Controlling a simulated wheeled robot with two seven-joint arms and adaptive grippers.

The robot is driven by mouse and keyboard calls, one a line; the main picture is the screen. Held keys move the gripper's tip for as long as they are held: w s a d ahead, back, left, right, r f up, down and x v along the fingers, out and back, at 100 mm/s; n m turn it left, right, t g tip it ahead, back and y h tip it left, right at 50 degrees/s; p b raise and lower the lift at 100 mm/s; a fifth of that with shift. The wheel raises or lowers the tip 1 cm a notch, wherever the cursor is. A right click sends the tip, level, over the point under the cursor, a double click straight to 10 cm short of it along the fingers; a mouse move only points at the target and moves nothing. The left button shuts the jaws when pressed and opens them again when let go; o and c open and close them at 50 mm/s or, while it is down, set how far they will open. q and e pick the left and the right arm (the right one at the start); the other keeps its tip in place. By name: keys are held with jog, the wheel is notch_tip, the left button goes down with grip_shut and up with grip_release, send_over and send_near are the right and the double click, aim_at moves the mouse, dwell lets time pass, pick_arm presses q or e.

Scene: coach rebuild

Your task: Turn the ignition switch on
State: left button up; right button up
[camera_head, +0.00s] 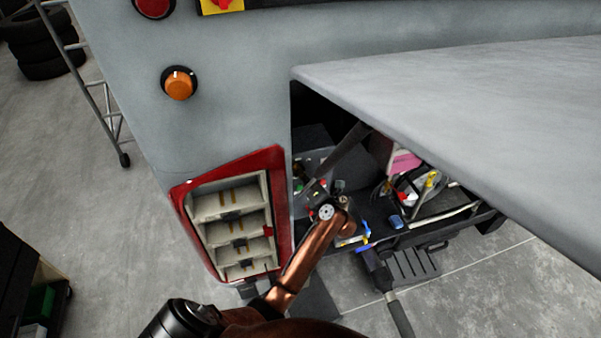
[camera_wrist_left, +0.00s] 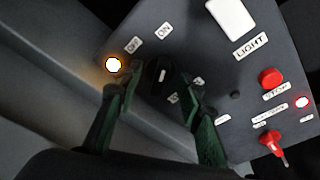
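A dark control panel (camera_wrist_left: 215,75) fills much of the left wrist view. A black rotary switch (camera_wrist_left: 161,76) with a pale pointer mark sits on it, with small labels around it, one reading ON. I take this to be the ignition switch. My left gripper (camera_wrist_left: 160,82) is open, with one green finger on each side of the switch. I cannot tell whether the fingers touch it. In the head view, my copper left arm reaches into the dark opening under the grey panel, and the gripper is hard to make out. My right gripper is not in view.
The panel also carries a lit lamp (camera_wrist_left: 113,65), a white rocker (camera_wrist_left: 231,18) labelled LIGHT, a red button (camera_wrist_left: 270,78) labelled STOP and a red lever (camera_wrist_left: 271,144). In the head view, a red-framed recess (camera_head: 280,180) stands left of the arm; the grey panel (camera_head: 470,100) overhangs at right.

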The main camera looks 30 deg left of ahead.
pick_arm(q)
jog(key=shift+d, duration=0.1)
jog(key=s+f+v, duration=0.1)
jog(key=v, duration=0.7)
jog(key=shift+s, duration=0.35)
jog(key=shift+r, duration=0.1)
